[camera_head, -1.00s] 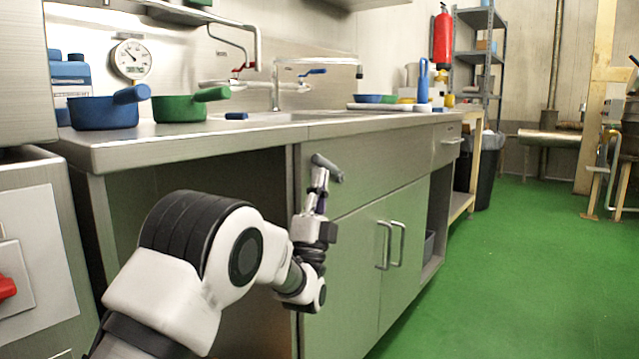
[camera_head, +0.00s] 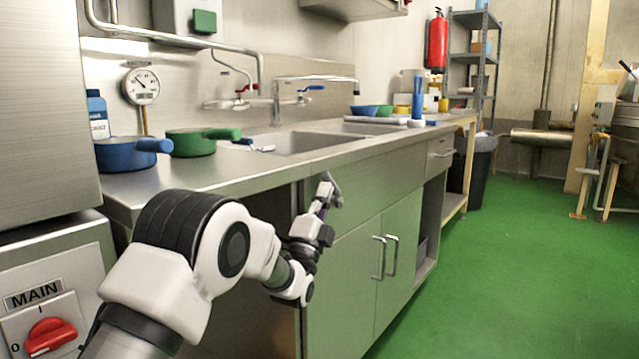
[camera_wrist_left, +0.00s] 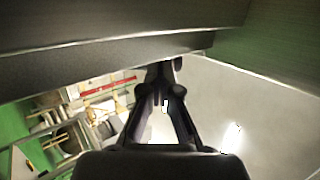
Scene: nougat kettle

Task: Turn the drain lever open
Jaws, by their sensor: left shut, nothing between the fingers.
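I cannot make out a drain lever in either view. My left gripper (camera_head: 328,190) is in front of the steel sink counter, just below the worktop edge and above the cabinet door handles. It is shut and empty. Its dark fingers also show in the left wrist view (camera_wrist_left: 163,72), meeting at the tips close to a broad metal surface (camera_wrist_left: 100,65). I cannot tell whether they touch it. My right gripper is out of view.
A steel housing with a red MAIN switch (camera_head: 50,337) stands at the left. A blue pan (camera_head: 125,154) and a green pan (camera_head: 190,143) sit on the counter (camera_head: 210,178) near the sink. A black bin (camera_head: 480,165) stands farther back. Green floor (camera_head: 510,270) is clear at the right.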

